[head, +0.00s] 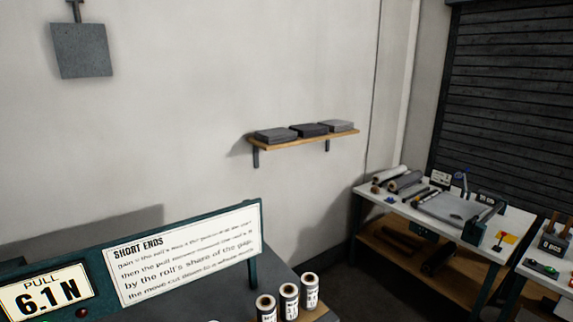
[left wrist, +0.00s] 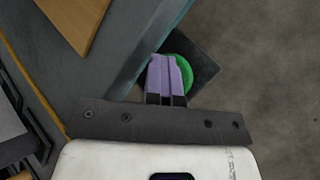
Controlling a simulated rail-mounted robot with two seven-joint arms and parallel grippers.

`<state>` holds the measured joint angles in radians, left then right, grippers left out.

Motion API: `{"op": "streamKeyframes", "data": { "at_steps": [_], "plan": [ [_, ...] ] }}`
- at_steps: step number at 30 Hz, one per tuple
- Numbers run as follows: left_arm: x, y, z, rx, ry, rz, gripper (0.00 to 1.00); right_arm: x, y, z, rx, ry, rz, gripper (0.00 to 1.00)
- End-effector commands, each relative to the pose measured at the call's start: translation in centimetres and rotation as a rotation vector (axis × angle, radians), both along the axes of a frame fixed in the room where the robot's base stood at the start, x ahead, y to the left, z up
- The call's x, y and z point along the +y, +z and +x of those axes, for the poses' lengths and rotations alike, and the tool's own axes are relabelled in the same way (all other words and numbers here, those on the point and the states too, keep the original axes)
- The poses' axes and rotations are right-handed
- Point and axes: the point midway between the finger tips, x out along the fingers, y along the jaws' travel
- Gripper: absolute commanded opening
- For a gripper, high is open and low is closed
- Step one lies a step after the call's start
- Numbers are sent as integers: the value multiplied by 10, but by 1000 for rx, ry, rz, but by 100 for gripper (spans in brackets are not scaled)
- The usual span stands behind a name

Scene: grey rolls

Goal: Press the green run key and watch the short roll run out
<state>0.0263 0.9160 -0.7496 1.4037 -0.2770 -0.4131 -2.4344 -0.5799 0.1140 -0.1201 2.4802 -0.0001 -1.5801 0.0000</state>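In the left wrist view a round green key (left wrist: 187,72) sits on a dark square plate (left wrist: 207,68) beside the edge of a grey-blue surface. My left gripper (left wrist: 165,60) has its two purple fingers together, with nothing seen between them. The fingertips overlap the green key and hide its left part; I cannot tell whether they touch it. In the head view the display (head: 45,292) reads "PULL 6.1 N". Small labelled rolls (head: 289,302) stand upright at the bottom. Neither gripper shows in the head view, and no running roll can be made out.
A "SHORT ENDS" sign (head: 185,255) stands beside the display. A wall shelf (head: 300,141) holds flat grey blocks. At the right, a workbench (head: 505,245) carries rolls and tools. Dark floor shows between the near table and that bench.

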Motion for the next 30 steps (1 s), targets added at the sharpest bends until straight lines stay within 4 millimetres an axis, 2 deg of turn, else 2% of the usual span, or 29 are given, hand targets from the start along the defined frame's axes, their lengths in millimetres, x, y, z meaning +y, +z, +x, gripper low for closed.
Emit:
{"op": "streamKeyframes", "data": {
  "at_steps": [21,30],
  "plan": [
    [-2,-17,-7,13,1,0,0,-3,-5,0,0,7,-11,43],
    [-3,-19,-8,15,3,-2,0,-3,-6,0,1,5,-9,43]
  ]
}}
